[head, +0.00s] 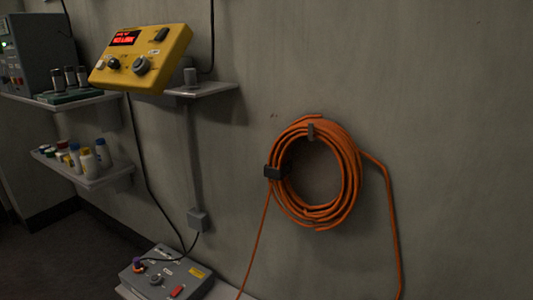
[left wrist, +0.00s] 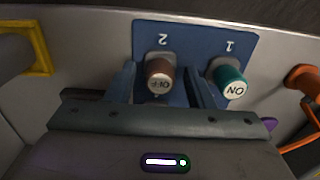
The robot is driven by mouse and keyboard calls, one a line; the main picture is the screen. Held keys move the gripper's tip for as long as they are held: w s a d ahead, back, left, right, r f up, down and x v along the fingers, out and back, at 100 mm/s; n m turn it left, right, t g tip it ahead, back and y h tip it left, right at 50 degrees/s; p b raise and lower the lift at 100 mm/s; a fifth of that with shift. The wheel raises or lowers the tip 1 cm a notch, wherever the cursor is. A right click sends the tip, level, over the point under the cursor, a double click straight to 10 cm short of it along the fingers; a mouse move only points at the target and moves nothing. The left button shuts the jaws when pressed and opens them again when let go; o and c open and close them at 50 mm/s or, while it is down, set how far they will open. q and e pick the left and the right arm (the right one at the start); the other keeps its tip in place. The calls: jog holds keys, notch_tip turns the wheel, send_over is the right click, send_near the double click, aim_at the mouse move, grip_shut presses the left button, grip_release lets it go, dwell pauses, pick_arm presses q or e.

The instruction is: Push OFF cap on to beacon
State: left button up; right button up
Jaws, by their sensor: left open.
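The OFF cap (left wrist: 160,84), a brownish-red knob with a pale lettered face, is in the left wrist view on a blue plate (left wrist: 190,42), by the number 2. My left gripper (left wrist: 163,88) is open, with one finger on each side of this cap; I cannot tell whether they touch it. A teal ON cap (left wrist: 230,80) sits by the number 1, right of the right finger. I cannot pick out a beacon for sure in either view. Neither gripper shows in the head view.
In the head view, a yellow control box (head: 140,58) is near wall shelves. A grey panel (head: 165,276) lies below and an orange cable coil (head: 352,180) hangs on the wall. A yellow frame (left wrist: 40,48) and orange part (left wrist: 303,80) flank the blue plate.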

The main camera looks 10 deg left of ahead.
pick_arm(q)
jog(key=shift+p, duration=0.35)
dwell(0.4)
grip_shut()
